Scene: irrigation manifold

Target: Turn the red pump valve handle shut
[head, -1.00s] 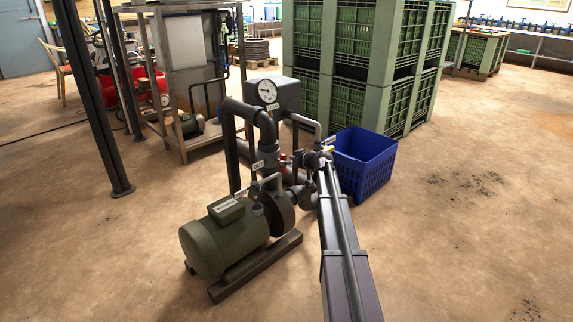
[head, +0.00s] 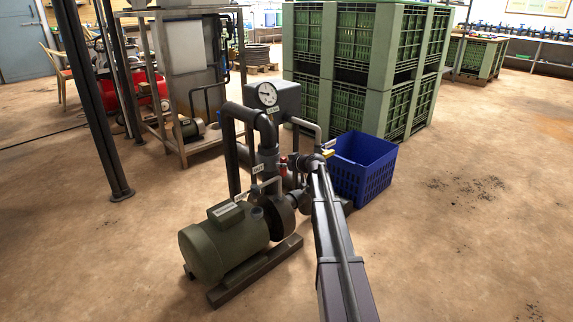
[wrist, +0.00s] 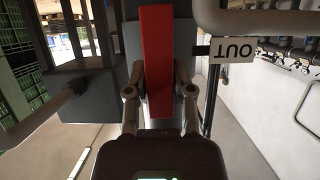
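The red pump valve handle (wrist: 157,60) is a flat red bar, seen lengthwise in the middle of the wrist view. In the head view a small red part of it (head: 283,160) shows on the pipework above the pump. My gripper (wrist: 160,72) has one finger on each side of the bar. The fingers look apart, with a narrow gap at least on the right; contact on the left is unclear. In the head view my gripper (head: 298,160) is at the valve, its fingers too small to make out.
The green pump (head: 225,240) stands on the floor, with grey pipes and a gauge (head: 267,94) above it. A blue crate (head: 360,170) stands right of the pipework. An "OUT" tag (wrist: 233,50) hangs close right of my gripper. Floor at right is open.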

